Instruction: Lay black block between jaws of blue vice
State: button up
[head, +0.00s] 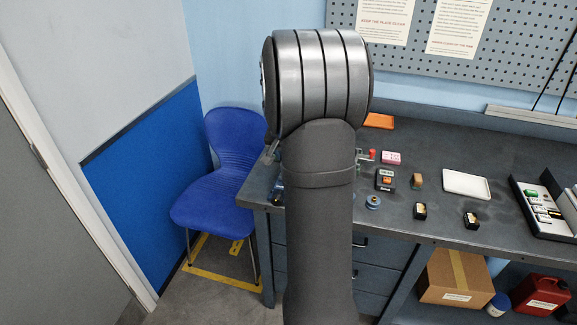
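My arm stands upright in the middle of the head view and hides part of the bench (400,226). My gripper is not visible. A small dark block (420,212) with a lighter top sits near the front edge, and a similar dark block (471,220) sits to its right. I cannot tell whether either is the black block. A blue thing (278,192) shows at the left edge of my arm, mostly hidden. It may be the blue vice, but its jaws cannot be seen.
A small blue round part (373,202), a black box (385,180), a pink box (391,157), a brown block (417,181), a white tray (466,184) and a black-rimmed case (519,205) stand on the bench. A blue chair (222,190) is at left. The back right bench is clear.

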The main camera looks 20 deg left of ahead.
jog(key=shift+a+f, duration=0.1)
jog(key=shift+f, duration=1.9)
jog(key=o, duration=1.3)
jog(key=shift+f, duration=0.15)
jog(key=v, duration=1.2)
